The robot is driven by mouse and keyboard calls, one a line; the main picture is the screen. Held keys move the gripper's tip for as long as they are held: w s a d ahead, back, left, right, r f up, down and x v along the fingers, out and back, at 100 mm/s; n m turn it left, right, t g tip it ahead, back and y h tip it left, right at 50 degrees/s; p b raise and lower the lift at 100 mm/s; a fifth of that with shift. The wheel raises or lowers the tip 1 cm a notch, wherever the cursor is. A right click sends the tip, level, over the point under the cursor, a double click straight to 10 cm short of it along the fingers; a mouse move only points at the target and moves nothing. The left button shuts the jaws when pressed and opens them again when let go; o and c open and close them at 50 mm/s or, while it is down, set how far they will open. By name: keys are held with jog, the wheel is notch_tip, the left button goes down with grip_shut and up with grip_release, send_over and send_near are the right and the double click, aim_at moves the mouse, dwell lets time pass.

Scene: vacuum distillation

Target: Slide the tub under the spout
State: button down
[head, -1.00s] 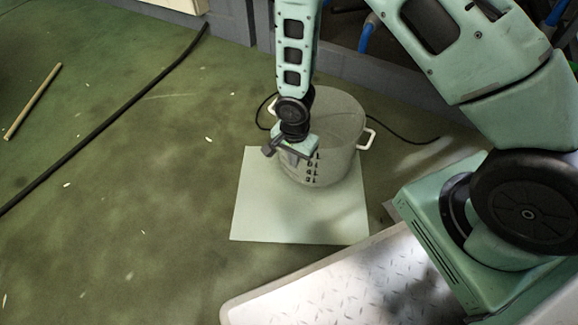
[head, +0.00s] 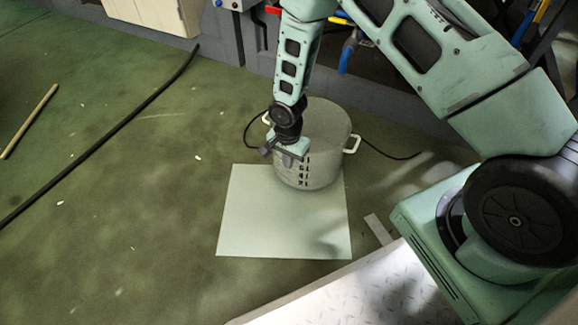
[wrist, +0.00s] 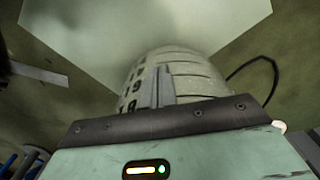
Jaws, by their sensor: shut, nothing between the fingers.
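The tub (head: 322,172) is a pale grey round pot with dark markings and two white handles. It stands upright at the far right part of a pale square sheet (head: 275,220), partly past the sheet's far edge. My gripper (head: 287,158) is shut and empty, low at the tub's near left side. It looks to be touching or very close to the wall; I cannot tell which. In the wrist view, the shut fingers (wrist: 162,87) are in front of the tub's marked wall (wrist: 190,75). I cannot make out the spout.
A black cord (head: 390,154) runs on the floor behind the tub. A dark low wall (head: 225,55) and blue pipework (head: 348,52) are beyond. A black hose (head: 110,130) and a wooden stick (head: 28,122) lie on the left. The floor between hose and sheet is clear.

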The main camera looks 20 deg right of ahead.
jog(key=w+d+p, duration=0.3)
jog(key=w+d, duration=0.9)
jog(key=d, duration=0.5)
jog(key=shift+s+a, duration=0.1)
